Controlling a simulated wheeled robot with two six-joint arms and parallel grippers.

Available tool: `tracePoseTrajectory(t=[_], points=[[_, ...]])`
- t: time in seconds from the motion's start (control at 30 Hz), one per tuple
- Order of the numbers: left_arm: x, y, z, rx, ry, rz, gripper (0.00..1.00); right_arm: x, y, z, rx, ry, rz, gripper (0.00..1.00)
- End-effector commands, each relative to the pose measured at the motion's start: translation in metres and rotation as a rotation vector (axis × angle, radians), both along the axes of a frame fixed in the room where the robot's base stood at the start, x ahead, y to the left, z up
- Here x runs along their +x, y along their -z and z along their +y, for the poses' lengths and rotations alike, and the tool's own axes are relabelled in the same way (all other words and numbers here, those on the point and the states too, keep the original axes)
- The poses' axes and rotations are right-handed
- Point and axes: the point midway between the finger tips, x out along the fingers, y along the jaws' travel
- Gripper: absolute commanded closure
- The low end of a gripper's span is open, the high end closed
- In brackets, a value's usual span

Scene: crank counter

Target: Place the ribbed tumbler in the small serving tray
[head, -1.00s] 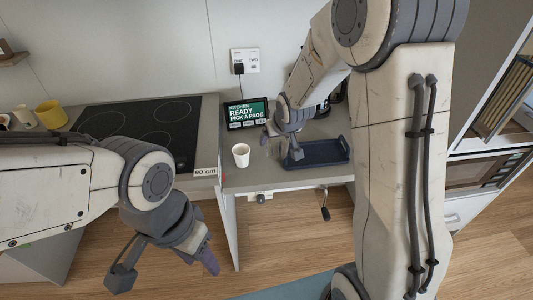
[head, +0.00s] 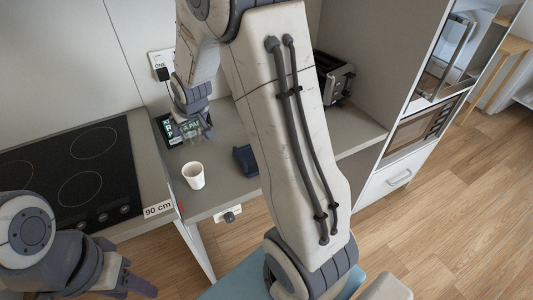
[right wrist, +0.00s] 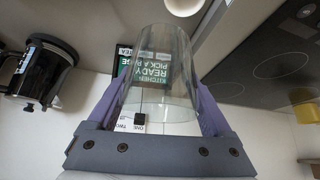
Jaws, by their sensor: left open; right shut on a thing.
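My right gripper (right wrist: 160,100) is shut on the clear glass tumbler (right wrist: 160,70), with a purple finger on each side. Its ribs are hard to make out. In the head view my right gripper (head: 195,124) shows in front of the tablet, with the see-through tumbler small and indistinct there. The dark blue serving tray (head: 244,158) lies on the counter right of the gripper. Only its left end shows; my right arm hides the rest. My left gripper (head: 138,286) is open and empty at the bottom left, low in front of the counter.
A white cup (head: 193,176) stands on the counter left of the tray. The tablet (head: 168,130) is behind it. A black cooktop (head: 80,175) is at left, a toaster (head: 334,78) at back right. The right wrist view shows a dark glass-bodied pot (right wrist: 45,70).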

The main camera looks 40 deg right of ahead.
Motion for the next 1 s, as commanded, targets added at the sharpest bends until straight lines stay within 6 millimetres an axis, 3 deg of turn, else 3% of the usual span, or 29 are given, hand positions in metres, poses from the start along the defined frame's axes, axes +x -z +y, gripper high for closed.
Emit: tracePoseTrajectory(t=[0.03,0.1,0.37,0.6,0.8,1.0], points=[[0.0,0.031,0.0,0.001,0.0,0.001,0.5,0.0,0.019,-0.021,-0.005,0.039,-0.007,0.65],[-0.001,0.055,0.0,0.001,0.0,0.001,0.5,-0.003,0.028,-0.049,-0.009,0.092,-0.006,0.65],[0.0,0.138,0.0,0.001,0.001,0.001,0.5,-0.035,0.051,-0.146,-0.018,0.276,-0.003,0.65],[0.0,0.211,0.0,0.001,0.001,0.001,0.5,-0.086,0.069,-0.216,-0.014,0.426,-0.003,0.65],[-0.001,0.253,0.0,0.001,0.001,0.001,0.5,-0.126,0.076,-0.25,-0.009,0.51,-0.007,0.65],[0.0,0.267,0.0,0.001,0.001,0.001,0.5,-0.144,0.075,-0.26,-0.006,0.542,-0.006,0.65]])
